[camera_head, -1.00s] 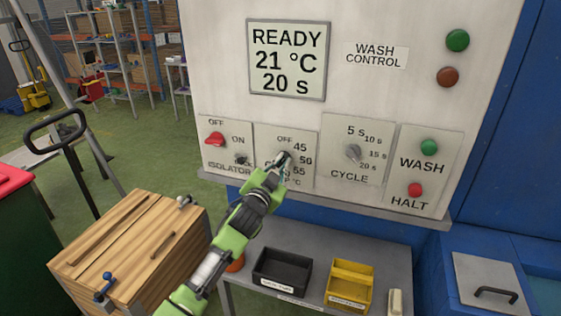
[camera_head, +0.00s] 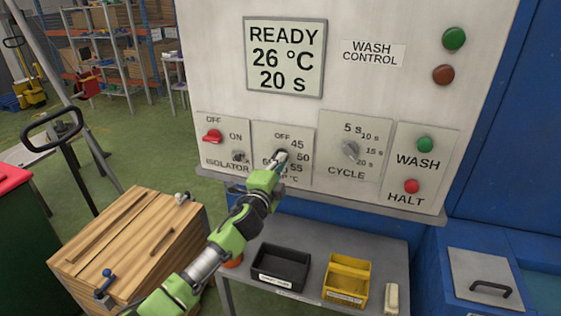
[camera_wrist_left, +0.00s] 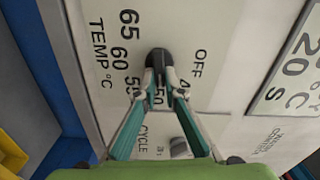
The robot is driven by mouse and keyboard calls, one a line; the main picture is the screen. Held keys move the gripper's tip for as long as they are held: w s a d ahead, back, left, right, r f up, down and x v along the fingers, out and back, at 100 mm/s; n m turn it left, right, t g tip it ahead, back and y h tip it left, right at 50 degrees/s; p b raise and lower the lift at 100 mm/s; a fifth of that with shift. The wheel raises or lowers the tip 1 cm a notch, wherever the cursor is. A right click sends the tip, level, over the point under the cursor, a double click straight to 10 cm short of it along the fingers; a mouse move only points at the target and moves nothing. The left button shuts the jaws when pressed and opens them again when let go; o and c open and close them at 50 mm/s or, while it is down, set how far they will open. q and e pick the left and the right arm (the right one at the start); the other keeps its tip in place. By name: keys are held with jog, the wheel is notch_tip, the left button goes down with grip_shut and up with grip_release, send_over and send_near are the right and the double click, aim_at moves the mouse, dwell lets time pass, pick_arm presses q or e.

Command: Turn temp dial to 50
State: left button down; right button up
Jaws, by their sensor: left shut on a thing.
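The temp dial (camera_wrist_left: 158,62) is a dark knob on a pale plate marked OFF, 45, 50, 55 and more, on the wash control panel. My left gripper (camera_head: 280,160) reaches it from below in the head view. In the left wrist view the gripper's fingertips (camera_wrist_left: 164,88) are shut on the dial's knob. The knob's pointer is mostly hidden by the fingers, so I cannot tell its exact setting. The display (camera_head: 285,57) reads READY, 26 °C, 20 s. My right gripper is not in view.
The red isolator switch (camera_head: 212,136) is left of the dial, and the cycle knob (camera_head: 350,149) is right of it. The green wash button (camera_head: 425,144) and red halt button (camera_head: 411,186) are farther right. Below are a black bin (camera_head: 281,268) and a yellow bin (camera_head: 347,280).

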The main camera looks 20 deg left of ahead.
pick_arm(q)
jog(key=shift+m, duration=0.6)
jog(key=shift+f, duration=0.1)
jog(key=c, duration=2.1)
grip_release()
jog(key=shift+c, duration=0.2)
jog(key=s, duration=1.2)
jog(key=shift+a, duration=0.2)
